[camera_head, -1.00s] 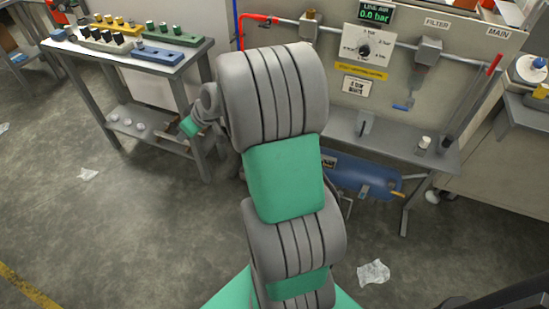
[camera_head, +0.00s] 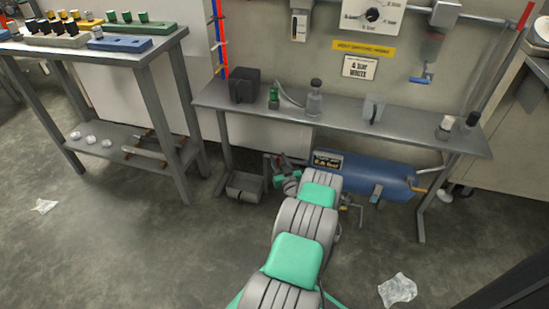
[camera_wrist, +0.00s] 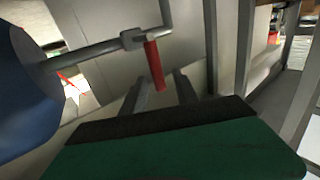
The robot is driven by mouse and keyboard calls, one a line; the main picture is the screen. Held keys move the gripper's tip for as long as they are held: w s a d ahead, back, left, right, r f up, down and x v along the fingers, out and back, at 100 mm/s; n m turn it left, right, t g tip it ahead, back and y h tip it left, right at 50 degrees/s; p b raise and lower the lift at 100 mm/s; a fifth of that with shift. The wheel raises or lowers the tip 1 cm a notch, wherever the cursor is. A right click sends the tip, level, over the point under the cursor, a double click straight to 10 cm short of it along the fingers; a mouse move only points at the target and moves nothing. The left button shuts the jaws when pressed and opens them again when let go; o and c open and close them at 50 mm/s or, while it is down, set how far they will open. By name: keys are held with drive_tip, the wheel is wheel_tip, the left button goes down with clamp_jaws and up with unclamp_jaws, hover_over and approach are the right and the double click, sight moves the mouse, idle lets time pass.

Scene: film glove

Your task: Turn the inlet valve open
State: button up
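A valve with a red lever (camera_wrist: 154,66) sits on a grey pipe (camera_wrist: 88,53) running from the end of the blue tank (camera_wrist: 22,85) in the wrist view. The lever hangs downward from the pipe. My gripper (camera_wrist: 160,89) is open, and the lever's lower end appears between its two fingers; I cannot tell whether they touch. In the head view, the blue tank (camera_head: 368,178) lies under the bench, and my gripper (camera_head: 281,163) is low at its left end, small and partly hidden by my arm. No label naming the valve is readable.
The grey bench (camera_head: 340,122) stands above the tank, with bottles and a black box (camera_head: 244,85) on it. A bin (camera_head: 244,186) is on the floor left of my gripper. Bench legs limit the sides. Paper litter (camera_head: 397,290) lies on open floor.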

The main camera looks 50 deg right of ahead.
drive_tip(key=x, duration=0.3)
drive_tip(key=shift+w+d+b, duration=0.2)
drive_tip(key=shift+w+b, duration=0.1)
drive_tip(key=shift+b, duration=0.1)
drive_tip(key=shift+c, duration=0.2)
clamp_jaws()
idle(0.9)
